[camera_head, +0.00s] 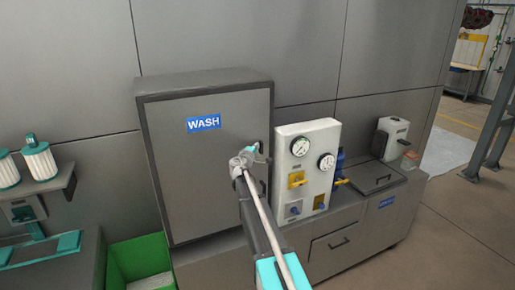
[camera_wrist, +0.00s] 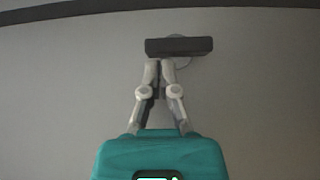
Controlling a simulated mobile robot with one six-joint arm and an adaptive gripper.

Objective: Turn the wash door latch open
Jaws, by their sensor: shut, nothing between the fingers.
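The wash door (camera_head: 207,180) is a closed grey panel with a blue WASH label (camera_head: 203,123). In the wrist view a dark horizontal bar, the latch (camera_wrist: 180,46), sits on a round plate on the grey door. My gripper (camera_wrist: 167,66) is shut and empty, with its fingertips just below the bar in that view; whether they touch it I cannot tell. In the head view my arm reaches up to the right edge of the door, and my wrist and gripper (camera_head: 262,158) hide most of the latch there.
A white panel with gauges and switches (camera_head: 308,165) stands just right of the door. A green bin (camera_head: 140,262) is at lower left, beside a shelf with white filters (camera_head: 39,161).

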